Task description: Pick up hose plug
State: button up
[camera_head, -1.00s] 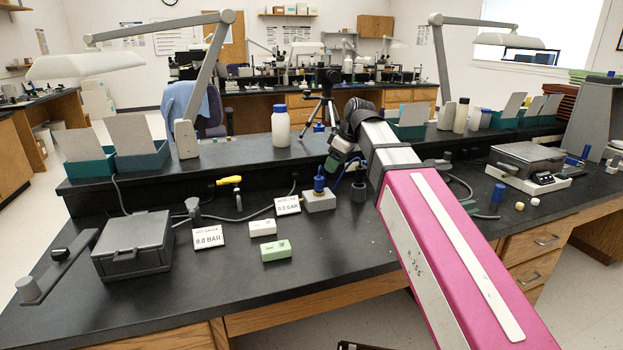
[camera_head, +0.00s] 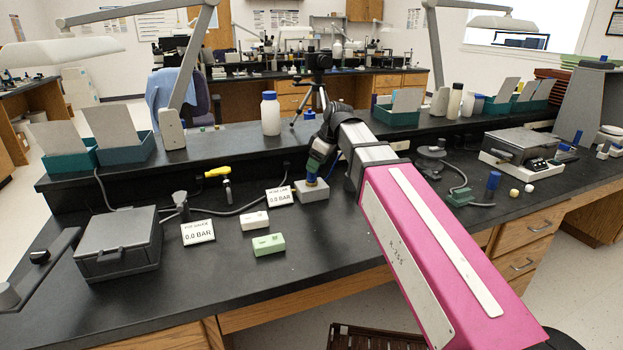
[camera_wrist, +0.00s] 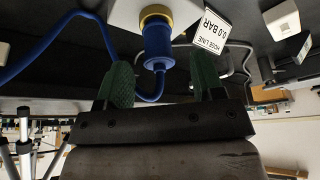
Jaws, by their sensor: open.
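The hose plug (camera_wrist: 158,45) is a blue cylinder with a gold ring, seated in a light grey block (camera_wrist: 122,14). A blue hose (camera_wrist: 45,40) joins it. In the wrist view my gripper (camera_wrist: 162,82) is open, its two green fingers pointing toward the plug, one to each side of it in the picture. The plug looks a little beyond the fingertips, and I see no contact. In the head view my gripper (camera_head: 320,160) is at the plug, which it partly hides; the grey block (camera_head: 313,193) shows below.
A HOSE LINE sign reading 0.0 BAR (camera_head: 279,196) stands just left of the block. A white box (camera_head: 255,220), a green box (camera_head: 269,245), another gauge sign (camera_head: 198,233) and a grey case (camera_head: 118,243) lie further left.

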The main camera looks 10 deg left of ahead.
jog(key=shift+w+x, duration=0.2)
jog(key=shift+x, duration=2.1)
jog(key=shift+a+r, duration=0.1)
jog(key=c, duration=1.1)
jog(key=shift+r, duration=0.1)
jog(key=shift+r, duration=0.45)
notch_tip(320, 180, up, 3)
jog(key=shift+s+a+r, duration=0.1)
jog(key=shift+s+r, duration=0.1)
jog(key=s+a+r, duration=0.6)
jog(key=s+r, duration=0.3)
jog(key=r, duration=0.1)
jog(key=shift+s+r, duration=0.25)
jog(key=shift+s, duration=0.05)
